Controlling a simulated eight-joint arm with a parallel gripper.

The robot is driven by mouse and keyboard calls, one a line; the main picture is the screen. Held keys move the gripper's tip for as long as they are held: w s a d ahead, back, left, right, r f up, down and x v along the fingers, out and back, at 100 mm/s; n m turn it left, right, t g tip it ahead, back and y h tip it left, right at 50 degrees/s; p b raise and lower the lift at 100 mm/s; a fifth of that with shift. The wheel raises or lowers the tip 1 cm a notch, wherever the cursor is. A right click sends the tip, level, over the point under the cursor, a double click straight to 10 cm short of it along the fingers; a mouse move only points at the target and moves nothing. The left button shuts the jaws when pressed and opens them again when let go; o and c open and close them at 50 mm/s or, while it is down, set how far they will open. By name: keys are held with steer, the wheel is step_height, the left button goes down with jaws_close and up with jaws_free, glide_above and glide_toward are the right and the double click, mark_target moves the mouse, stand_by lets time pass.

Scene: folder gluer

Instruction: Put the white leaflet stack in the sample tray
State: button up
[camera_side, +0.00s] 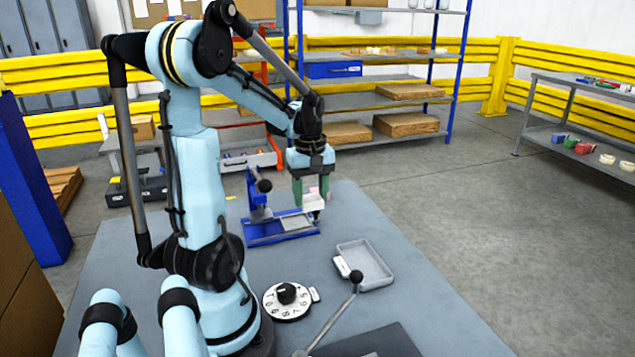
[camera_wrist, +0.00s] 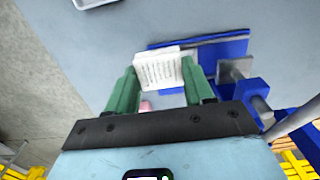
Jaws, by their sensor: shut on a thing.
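The white leaflet stack (camera_wrist: 158,69) is between the green fingers of my gripper (camera_wrist: 160,85) in the wrist view, with printed lines on its face. In the side view my gripper (camera_side: 312,195) is shut on the leaflet stack (camera_side: 313,203), near the right end of a blue press-like fixture. The grey sample tray (camera_side: 364,267) is a shallow, empty tray on the table, nearer the camera and to the right of the gripper. A corner of the tray also shows at the top of the wrist view (camera_wrist: 92,2).
The blue fixture (camera_side: 282,227) with an upright lever stands beside the gripper. A white dial (camera_side: 287,300) with a black knob and a black-knobbed lever (camera_side: 335,315) are near the tray. A small pink item (camera_wrist: 146,105) shows behind the stack. The table (camera_side: 420,310) right of the tray is clear.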

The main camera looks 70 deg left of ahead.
steer(key=w+d+r+m, duration=0.3)
steer(key=d+m, duration=0.3)
steer(key=d, duration=0.2)
steer(key=w+d+r+m, duration=0.35)
steer(key=d+m, duration=0.25)
steer(key=d, duration=0.3)
steer(key=w+d+r+m, duration=0.2)
steer(key=w+d+m, duration=0.2)
steer(key=d+m, duration=0.3)
steer(key=n, duration=1.9)
glide_toward(363, 267)
steer(key=shift+a+f, duration=0.1)
steer(key=shift+f, duration=1.95)
steer(key=shift+f, duration=0.6)
